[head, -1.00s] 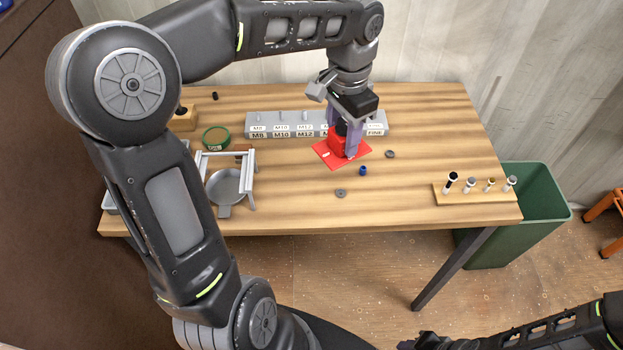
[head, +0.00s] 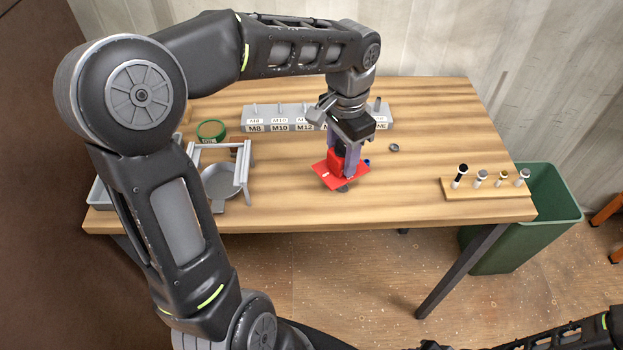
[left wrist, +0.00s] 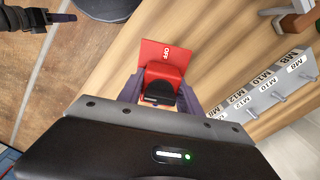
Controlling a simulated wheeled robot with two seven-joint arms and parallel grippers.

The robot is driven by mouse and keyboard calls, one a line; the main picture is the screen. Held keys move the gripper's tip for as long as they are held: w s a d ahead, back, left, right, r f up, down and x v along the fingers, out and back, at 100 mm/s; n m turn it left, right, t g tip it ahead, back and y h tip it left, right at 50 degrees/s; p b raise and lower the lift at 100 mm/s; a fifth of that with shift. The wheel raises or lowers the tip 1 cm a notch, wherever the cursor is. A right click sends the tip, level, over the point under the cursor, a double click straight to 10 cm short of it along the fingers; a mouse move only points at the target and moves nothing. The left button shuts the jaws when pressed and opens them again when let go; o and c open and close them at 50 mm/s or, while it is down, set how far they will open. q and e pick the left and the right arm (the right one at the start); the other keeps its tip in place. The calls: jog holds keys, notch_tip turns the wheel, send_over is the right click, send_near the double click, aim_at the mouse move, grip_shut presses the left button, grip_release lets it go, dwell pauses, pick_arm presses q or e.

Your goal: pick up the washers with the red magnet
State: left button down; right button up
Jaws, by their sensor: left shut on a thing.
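My left gripper (head: 345,150) is shut on the red magnet (head: 333,170), with its fingers on the block above a flat red plate. The left wrist view also shows the red magnet (left wrist: 165,62), its plate marked "OFF", between the fingers. The plate is low over the front middle of the table. A grey washer (head: 343,188) shows just under the plate's front edge; I cannot tell whether it touches the plate. Another grey washer (head: 393,147) lies on the table, right of the magnet. Part of my right gripper (left wrist: 60,17) shows in the left wrist view; its opening is unclear.
A small blue piece (head: 367,162) is just behind the plate. A labelled grey rack (head: 285,125) stands behind. A peg board (head: 490,188) is at the right edge, near a green bin (head: 540,215).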

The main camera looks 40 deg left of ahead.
pick_arm(q)
jog(key=shift+f, duration=0.4)
jog(key=shift+f+b, duration=0.85)
jog(key=shift+f, duration=0.1)
dwell(0.6)
jog(key=shift+r, duration=0.15)
notch_tip(320, 180, up, 3)
jog(key=p, duration=0.2)
jog(key=shift+p, duration=0.3)
jog(key=shift+r+p, duration=3.55)
jog(key=shift+r, duration=0.85)
jog(key=shift+w, duration=0.15)
